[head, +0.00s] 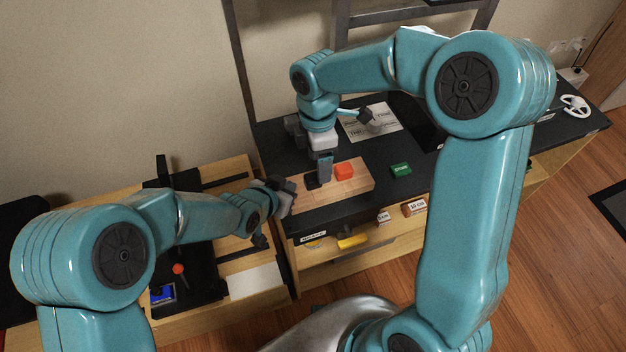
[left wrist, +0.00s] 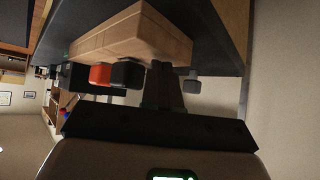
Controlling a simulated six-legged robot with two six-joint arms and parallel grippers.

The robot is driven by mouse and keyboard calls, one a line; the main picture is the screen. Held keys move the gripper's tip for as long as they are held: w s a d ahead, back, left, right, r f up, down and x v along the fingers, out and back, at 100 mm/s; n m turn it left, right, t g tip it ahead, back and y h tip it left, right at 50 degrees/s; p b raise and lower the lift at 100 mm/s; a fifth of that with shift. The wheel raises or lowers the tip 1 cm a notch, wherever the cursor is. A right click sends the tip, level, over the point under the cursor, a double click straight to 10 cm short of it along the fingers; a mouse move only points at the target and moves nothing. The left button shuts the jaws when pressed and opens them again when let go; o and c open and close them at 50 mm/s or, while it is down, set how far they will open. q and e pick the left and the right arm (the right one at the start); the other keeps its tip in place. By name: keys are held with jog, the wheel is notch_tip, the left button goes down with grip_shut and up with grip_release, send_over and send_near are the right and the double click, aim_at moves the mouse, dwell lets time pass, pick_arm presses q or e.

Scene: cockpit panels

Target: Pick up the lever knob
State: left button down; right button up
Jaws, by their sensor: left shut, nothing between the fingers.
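An orange-red ball knob (head: 178,269) stands on the dark panel of the left bench, to the left of and below my left gripper. I take it for the lever knob. My left gripper (head: 285,197) is shut and empty, beside the left end of a wooden block. It is well apart from the ball knob. In the left wrist view its dark fingers (left wrist: 162,87) point toward the wooden block, and the ball knob cannot be made out there. My right gripper (head: 323,168) points down over the wooden block; its jaw opening is unclear.
The wooden block (head: 361,182) carries a red-orange cube (head: 344,171) and a dark piece (head: 312,182). A green block (head: 401,169) lies to the right on the black worktop. A blue-screened box (head: 162,294) is near the ball knob. My arms hide parts of both benches.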

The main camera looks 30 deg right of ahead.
aim_at(316, 176)
jog(key=shift+n+t, duration=0.5)
jog(key=shift+t, duration=0.2)
jog(key=f, duration=0.1)
jog(key=w+f, duration=0.1)
jog(key=f, duration=0.1)
jog(key=w+f, duration=0.1)
jog(key=shift+w+d+f, duration=0.2)
jog(key=shift+d, duration=0.05)
jog(key=f, duration=0.5)
jog(key=shift+s+a+f, duration=0.1)
jog(key=shift+s, duration=0.2)
jog(key=c, duration=1)
